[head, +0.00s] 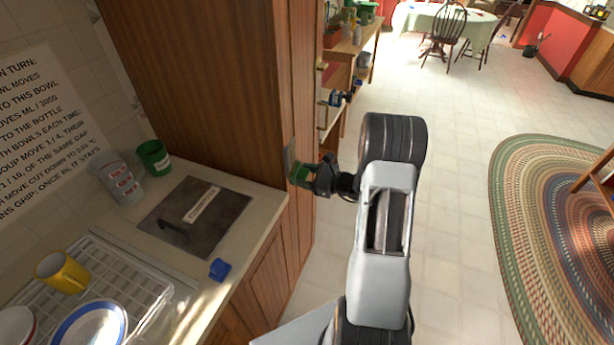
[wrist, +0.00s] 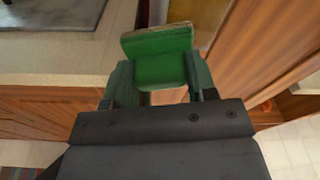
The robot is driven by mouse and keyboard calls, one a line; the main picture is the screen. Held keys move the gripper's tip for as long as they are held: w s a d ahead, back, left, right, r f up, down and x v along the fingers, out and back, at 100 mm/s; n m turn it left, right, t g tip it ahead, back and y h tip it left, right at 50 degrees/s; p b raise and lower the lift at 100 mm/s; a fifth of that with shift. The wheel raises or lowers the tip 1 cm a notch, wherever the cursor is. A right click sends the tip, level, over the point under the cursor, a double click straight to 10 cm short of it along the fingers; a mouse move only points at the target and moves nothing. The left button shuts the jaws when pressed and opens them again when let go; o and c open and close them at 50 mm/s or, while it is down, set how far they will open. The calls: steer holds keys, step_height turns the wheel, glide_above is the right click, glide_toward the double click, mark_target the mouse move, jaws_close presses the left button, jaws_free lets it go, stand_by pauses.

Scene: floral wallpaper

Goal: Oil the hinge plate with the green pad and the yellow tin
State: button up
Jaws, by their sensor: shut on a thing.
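My gripper (head: 322,177) is shut on the green pad (head: 299,174), holding it beside the edge of the tall wooden cabinet. The wrist view shows the pad (wrist: 160,56) between the fingers, with a brownish far edge. A grey plate (head: 288,157) on the cabinet edge, which looks like the hinge plate, is just behind the pad and partly hidden by it. I cannot tell whether they touch. I make out no yellow tin. A green tin or cup (head: 154,157) stands at the back of the counter, and a yellow mug (head: 62,272) is on the dish rack.
A dark slab with a label and black handle (head: 195,215) lies on the counter. A small blue block (head: 219,269) sits near its front edge. The dish rack (head: 150,290) holds plates. Open floor lies to the right.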

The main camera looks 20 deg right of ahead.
steer(key=shift+x, duration=0.9)
steer(key=shift+r, duration=0.1)
steer(key=w+d+b, duration=0.2)
steer(key=d, duration=0.1)
steer(key=shift+w, duration=0.25)
steer(key=shift+a, duration=0.1)
steer(key=shift+s+a, duration=1.25)
steer(key=shift+a, duration=0.25)
